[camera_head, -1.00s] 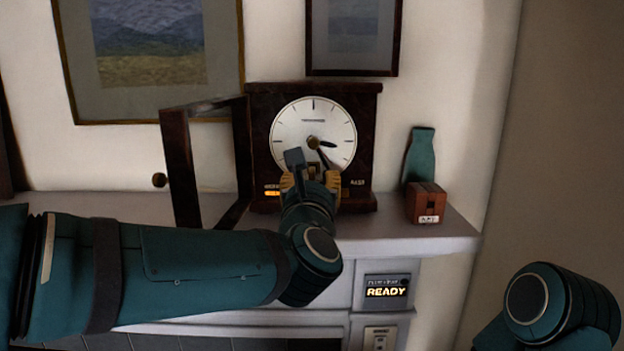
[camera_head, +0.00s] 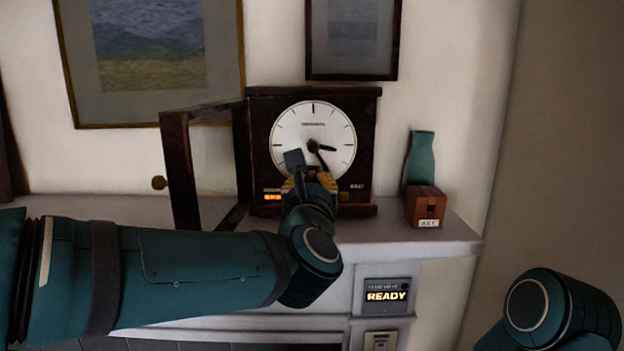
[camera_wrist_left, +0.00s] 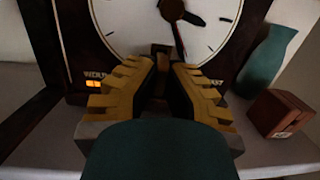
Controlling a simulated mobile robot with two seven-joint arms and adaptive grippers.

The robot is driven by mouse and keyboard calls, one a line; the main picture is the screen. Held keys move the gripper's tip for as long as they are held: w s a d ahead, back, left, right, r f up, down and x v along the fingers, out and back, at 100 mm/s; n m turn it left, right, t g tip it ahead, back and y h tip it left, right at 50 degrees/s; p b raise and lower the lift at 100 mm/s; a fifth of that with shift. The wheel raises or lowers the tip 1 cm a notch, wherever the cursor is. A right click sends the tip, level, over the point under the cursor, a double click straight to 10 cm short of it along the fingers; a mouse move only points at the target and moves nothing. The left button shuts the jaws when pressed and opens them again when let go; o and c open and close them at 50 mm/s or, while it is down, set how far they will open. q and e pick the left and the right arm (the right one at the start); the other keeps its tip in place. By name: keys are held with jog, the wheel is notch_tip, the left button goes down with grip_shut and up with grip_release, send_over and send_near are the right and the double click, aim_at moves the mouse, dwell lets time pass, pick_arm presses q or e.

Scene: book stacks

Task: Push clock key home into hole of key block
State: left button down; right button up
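The key block (camera_head: 425,207) is a small red-brown cube with a dark hole in its front and a label below, at the right of the mantel shelf; it also shows in the wrist view (camera_wrist_left: 280,113). My left gripper (camera_head: 312,178) is in front of the lower dial of the mantel clock (camera_head: 292,123). In the wrist view its yellow fingers (camera_wrist_left: 162,66) stand a small gap apart, with a small brown piece at the tips. I cannot tell whether this is the clock key or whether the fingers grip it. My right gripper is out of view.
The clock's framed door (camera_head: 180,165) stands open at left. A teal vase (camera_head: 419,158) stands behind the key block. The shelf (camera_head: 385,228) is clear between clock and block. A panel below reads READY (camera_head: 386,296). My right arm is at lower right.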

pick_arm(q)
jog(key=s+b, duration=0.4)
jog(key=s, duration=0.3)
jog(key=shift+a+f, duration=0.2)
jog(key=shift+f, duration=0.25)
dwell(0.9)
jog(key=shift+s, duration=0.1)
dwell(0.4)
